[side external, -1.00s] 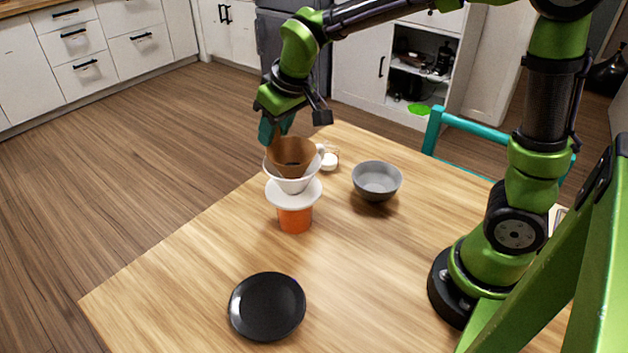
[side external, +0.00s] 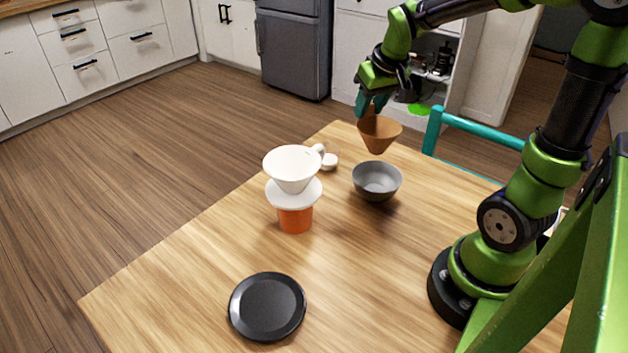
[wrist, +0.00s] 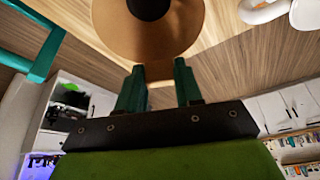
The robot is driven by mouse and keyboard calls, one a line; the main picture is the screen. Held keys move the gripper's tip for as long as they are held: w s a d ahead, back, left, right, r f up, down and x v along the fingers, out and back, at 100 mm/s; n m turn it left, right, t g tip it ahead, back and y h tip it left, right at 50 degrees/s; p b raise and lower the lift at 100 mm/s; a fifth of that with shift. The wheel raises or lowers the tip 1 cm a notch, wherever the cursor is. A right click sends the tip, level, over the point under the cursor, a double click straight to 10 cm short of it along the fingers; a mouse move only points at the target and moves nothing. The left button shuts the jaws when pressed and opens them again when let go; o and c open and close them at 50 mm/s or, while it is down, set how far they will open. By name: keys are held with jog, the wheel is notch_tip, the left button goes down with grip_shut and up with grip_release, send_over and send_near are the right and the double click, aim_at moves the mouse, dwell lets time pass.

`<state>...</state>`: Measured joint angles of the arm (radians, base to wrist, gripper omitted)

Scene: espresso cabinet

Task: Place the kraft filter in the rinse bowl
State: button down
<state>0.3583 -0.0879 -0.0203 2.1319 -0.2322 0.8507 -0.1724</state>
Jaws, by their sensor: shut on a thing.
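The kraft filter (side external: 378,133) is a brown paper cone with its point down. My gripper (side external: 368,112) is shut on its rim at the far left side and holds it in the air, above the grey rinse bowl (side external: 377,187) and apart from it. In the wrist view the filter (wrist: 130,45) fills the top middle, just beyond the teal fingers of my gripper (wrist: 159,75). The bowl stands on the table, and I see no object in it.
A white dripper (side external: 290,172) sits on an orange cup (side external: 295,220) left of the bowl. A small white item (side external: 329,162) stands behind the dripper. A black plate (side external: 267,306) lies at the front. The wooden table (side external: 370,270) is bare between plate and bowl.

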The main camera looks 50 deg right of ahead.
aim_at(374, 132)
jog(key=f, duration=0.5)
jog(key=s+f, duration=0.1)
jog(key=f, duration=0.1)
jog(key=shift+d+f, duration=0.3)
jog(key=shift+f, duration=2.05)
jog(key=shift+f, duration=0.2)
jog(key=c, duration=0.7)
grip_release()
jog(key=shift+c, duration=0.2)
